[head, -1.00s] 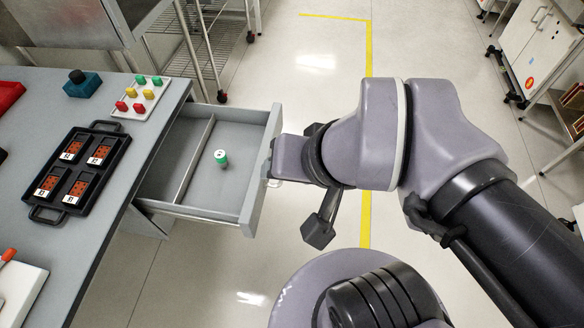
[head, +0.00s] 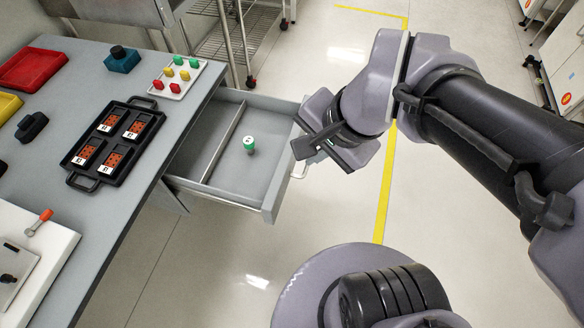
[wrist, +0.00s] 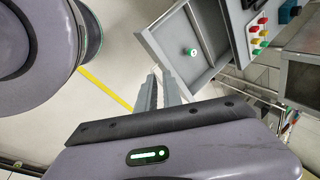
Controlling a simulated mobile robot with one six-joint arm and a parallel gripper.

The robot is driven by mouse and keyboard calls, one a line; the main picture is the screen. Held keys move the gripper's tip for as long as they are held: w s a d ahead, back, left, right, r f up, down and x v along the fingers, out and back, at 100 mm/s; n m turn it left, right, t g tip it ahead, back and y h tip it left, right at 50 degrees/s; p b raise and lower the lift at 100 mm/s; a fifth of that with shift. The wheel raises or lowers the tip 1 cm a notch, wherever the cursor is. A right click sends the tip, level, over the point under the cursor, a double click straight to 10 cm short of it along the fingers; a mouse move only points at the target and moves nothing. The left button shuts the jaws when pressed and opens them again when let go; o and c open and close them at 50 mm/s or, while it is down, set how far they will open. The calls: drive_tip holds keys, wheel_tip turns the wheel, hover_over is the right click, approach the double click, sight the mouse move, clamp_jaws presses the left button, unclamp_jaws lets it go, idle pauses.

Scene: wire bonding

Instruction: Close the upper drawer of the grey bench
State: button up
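The grey bench (head: 125,185) stands at the left in the head view. Its upper drawer (head: 243,185) is pulled well out to the right. A green, white-topped cylinder (head: 249,144) stands upright in the drawer; it also shows in the wrist view (wrist: 192,51). The drawer's pale handle (head: 300,171) is partly hidden by my gripper (head: 304,146). In the wrist view, my gripper's two fingers (wrist: 158,82) are a narrow gap apart, close to the drawer front (wrist: 160,63). Whether they touch the handle I cannot tell.
On the bench top are a black tray (head: 75,162), a white plate with coloured pegs (head: 174,91), a teal block (head: 122,63) and a red bin (head: 32,70). A wire rack (head: 235,50) stands behind the drawer. The floor to the drawer's right is clear.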

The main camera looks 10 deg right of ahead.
drive_tip(key=w+d+f+m+g+p, duration=0.1)
drive_tip(key=w+m, duration=0.1)
drive_tip(key=m, duration=0.2)
drive_tip(key=w+d+f+m+g+y+p, duration=0.1)
drive_tip(key=w+f+m+p, duration=0.1)
drive_tip(key=m, duration=0.2)
drive_tip(key=w+f+m+g+p, duration=0.1)
drive_tip(key=w+m, duration=0.1)
drive_tip(key=m, duration=0.2)
drive_tip(key=shift+d+f+y, duration=0.15)
drive_tip(key=shift+d+y, duration=0.15)
drive_tip(key=shift+d, duration=0.1)
clamp_jaws()
drive_tip(key=m+g+y, duration=0.2)
drive_tip(key=m+y, duration=0.1)
drive_tip(key=m, duration=1.8)
approach(277, 211)
drive_tip(key=shift+d+x, duration=0.2)
drive_tip(key=shift+x, duration=2.3)
drive_tip(key=shift+w+a+f, duration=0.1)
drive_tip(key=shift+w+f, duration=0.05)
